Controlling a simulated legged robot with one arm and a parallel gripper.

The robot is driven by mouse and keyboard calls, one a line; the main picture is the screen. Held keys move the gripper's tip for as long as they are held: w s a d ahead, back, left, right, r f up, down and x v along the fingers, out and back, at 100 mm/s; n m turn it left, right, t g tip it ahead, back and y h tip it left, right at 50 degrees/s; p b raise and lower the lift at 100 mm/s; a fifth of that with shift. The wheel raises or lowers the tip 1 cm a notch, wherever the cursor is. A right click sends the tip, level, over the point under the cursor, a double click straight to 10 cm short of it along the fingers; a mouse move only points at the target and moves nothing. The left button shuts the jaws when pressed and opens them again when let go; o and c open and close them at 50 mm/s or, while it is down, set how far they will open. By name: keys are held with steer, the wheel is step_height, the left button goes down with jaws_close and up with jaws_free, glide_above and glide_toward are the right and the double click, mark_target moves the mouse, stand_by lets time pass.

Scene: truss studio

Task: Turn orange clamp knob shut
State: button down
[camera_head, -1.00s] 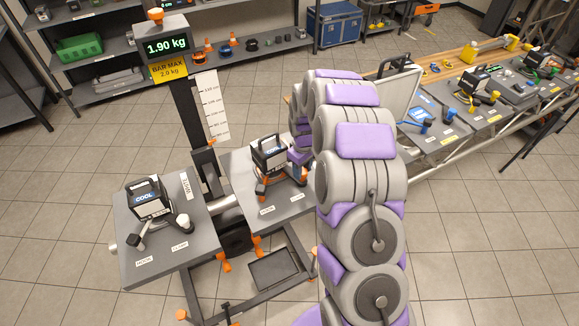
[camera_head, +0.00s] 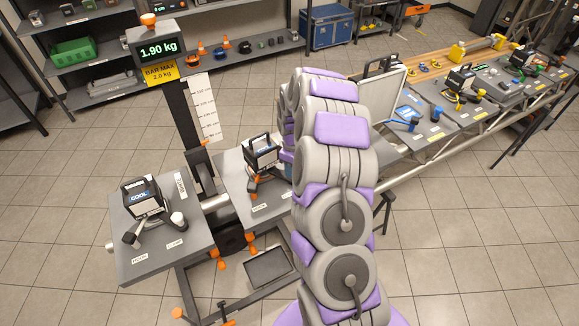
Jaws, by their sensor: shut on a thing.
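The right grey plate (camera_head: 232,192) carries a black COOL lamp (camera_head: 262,150) with orange clamp parts (camera_head: 254,186) in front of it. My arm rises through the middle of the view and covers the right side of this plate. A purple part of my gripper (camera_head: 287,155) shows just right of the lamp. Its fingertips are behind my arm. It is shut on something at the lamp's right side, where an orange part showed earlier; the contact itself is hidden.
A scale display (camera_head: 159,51) reads 1.90 kg above a BAR MAX 2.0 kg sign. A long truss bench (camera_head: 430,150) with more fixtures runs at right. The front-right floor is clear.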

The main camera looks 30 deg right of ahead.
steer(key=c, duration=0.7)
jaws_free()
steer(key=shift+d, duration=0.1)
steer(key=shift+o, duration=0.2)
steer(key=shift+r, duration=0.1)
step_height(320, 180, up, 17)
steer(key=p, duration=0.1)
